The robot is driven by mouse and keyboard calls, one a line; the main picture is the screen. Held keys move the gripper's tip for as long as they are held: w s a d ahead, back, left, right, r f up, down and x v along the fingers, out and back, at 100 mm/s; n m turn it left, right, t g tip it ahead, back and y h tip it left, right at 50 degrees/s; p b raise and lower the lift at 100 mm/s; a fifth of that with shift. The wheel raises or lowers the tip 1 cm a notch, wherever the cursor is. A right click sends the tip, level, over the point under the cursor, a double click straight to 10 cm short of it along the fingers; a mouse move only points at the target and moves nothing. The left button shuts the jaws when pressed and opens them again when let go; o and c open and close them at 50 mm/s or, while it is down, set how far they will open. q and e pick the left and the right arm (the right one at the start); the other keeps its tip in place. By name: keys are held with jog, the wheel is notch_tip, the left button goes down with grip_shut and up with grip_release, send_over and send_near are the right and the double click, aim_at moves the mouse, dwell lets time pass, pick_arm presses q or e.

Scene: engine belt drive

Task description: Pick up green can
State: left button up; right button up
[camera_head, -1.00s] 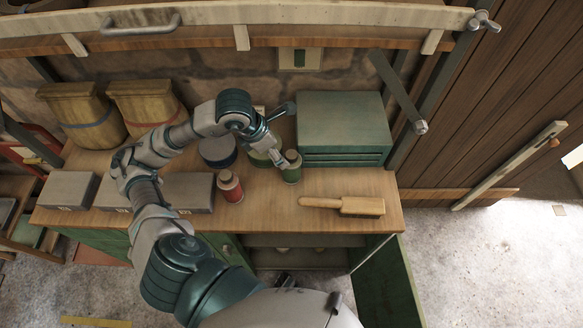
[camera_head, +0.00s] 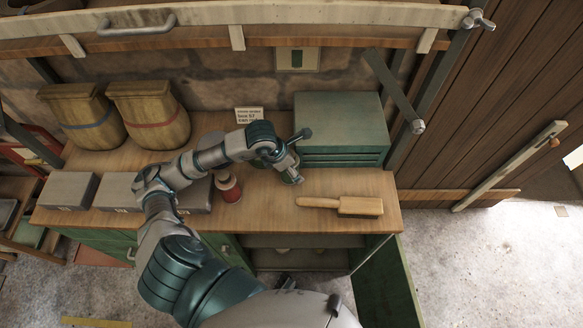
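I cannot tell whether the can is on the bench or lifted. My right gripper is not in view.
A red can (camera_head: 230,188) stands just left of the gripper. A wooden-handled brush (camera_head: 343,206) lies to the right. The green drawer box (camera_head: 342,130) stands behind. Grey boxes (camera_head: 68,190) and two wooden buckets (camera_head: 150,114) are at left.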

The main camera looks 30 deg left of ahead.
pick_arm(q)
jog(key=shift+a, duration=0.2)
jog(key=c, duration=0.4)
jog(key=shift+a+f, duration=0.1)
jog(key=shift+a, duration=0.3)
jog(key=c, duration=0.8)
jog(key=shift+s+a, duration=0.1)
jog(key=shift+a, duration=0.05)
jog(key=c, duration=0.4)
jog(key=shift+d, duration=0.25)
jog(key=shift+d+r, duration=0.1)
jog(key=shift+r, duration=0.4)
notch_tip(320, 180, up, 2)
jog(key=shift+r, duration=0.25)
jog(key=s+p, duration=0.5)
jog(key=s+a+r+p, duration=0.1)
jog(key=s+p, duration=0.4)
jog(key=p, duration=0.1)
jog(key=s+p, duration=0.6)
jog(key=shift+a+r, duration=0.3)
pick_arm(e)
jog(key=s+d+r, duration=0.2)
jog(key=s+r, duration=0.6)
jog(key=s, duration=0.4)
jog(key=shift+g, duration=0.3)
